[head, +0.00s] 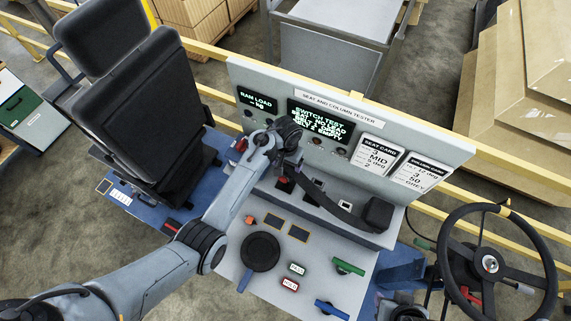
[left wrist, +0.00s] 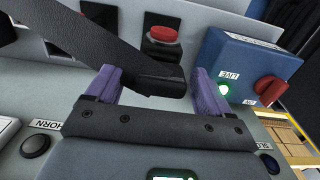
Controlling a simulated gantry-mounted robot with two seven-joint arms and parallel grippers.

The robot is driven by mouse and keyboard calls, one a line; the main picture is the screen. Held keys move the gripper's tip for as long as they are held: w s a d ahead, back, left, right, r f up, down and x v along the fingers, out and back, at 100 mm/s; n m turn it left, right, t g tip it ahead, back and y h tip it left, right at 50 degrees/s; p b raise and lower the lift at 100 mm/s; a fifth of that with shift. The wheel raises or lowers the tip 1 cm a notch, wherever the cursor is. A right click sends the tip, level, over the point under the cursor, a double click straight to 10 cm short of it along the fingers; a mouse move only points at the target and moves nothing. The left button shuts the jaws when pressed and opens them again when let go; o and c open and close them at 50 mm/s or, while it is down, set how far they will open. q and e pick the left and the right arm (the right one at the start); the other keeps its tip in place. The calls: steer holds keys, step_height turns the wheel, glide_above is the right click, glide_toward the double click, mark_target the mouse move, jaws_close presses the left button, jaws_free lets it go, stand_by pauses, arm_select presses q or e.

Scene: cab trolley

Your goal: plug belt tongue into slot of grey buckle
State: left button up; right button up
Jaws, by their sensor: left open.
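The black belt (head: 338,213) runs across the console from a black block (head: 378,214) to my left gripper (head: 289,164). In the left wrist view the belt (left wrist: 90,45) comes in from the upper left. Its dark end (left wrist: 163,80) lies between the two purple fingers of my left gripper (left wrist: 155,82), which is open. No metal tongue can be made out at that end. Small pale fittings (head: 319,184) and (head: 345,204) sit beside the belt; I cannot tell whether either is the grey buckle, and no slot shows clearly. My right gripper is not in view.
A red button (left wrist: 162,35) stands just beyond the belt end. A blue box (left wrist: 235,65) with a red knob (left wrist: 270,90) is close to the right finger. The display panel (head: 350,120) rises behind. A black seat (head: 140,110) is left, a steering wheel (head: 490,264) right.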

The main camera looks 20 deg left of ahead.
arm_select(q)
steer(key=shift+c, duration=0.5)
steer(key=c, duration=1.4)
steer(key=shift+o, duration=0.2)
steer(key=shift+r, duration=3)
